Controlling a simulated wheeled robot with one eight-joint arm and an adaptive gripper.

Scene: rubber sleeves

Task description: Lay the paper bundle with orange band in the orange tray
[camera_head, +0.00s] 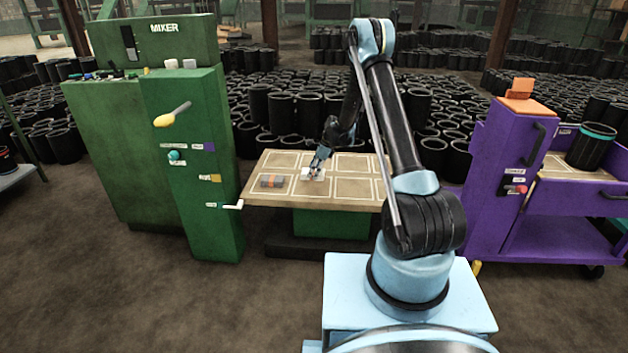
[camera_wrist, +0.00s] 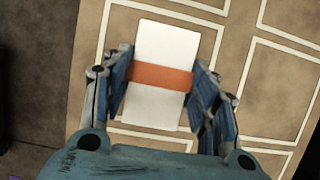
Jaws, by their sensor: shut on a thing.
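The paper bundle (camera_wrist: 162,110) is a white rectangular block with an orange band (camera_wrist: 163,76) around its middle. My gripper (camera_wrist: 160,80) is shut on it, one finger on each long side at the band. I cannot tell whether the bundle touches the tabletop. An orange tray-like piece (camera_head: 526,106) sits on top of the purple cabinet at right, with a smaller orange block on it.
The tan table (camera_head: 340,191) has white-outlined panels, mostly bare. A grey block with an orange middle (camera_head: 272,181) lies left of the bundle. A green machine (camera_head: 180,150) stands left, the purple cabinet (camera_head: 500,175) right. Many black sleeves (camera_head: 290,110) crowd behind.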

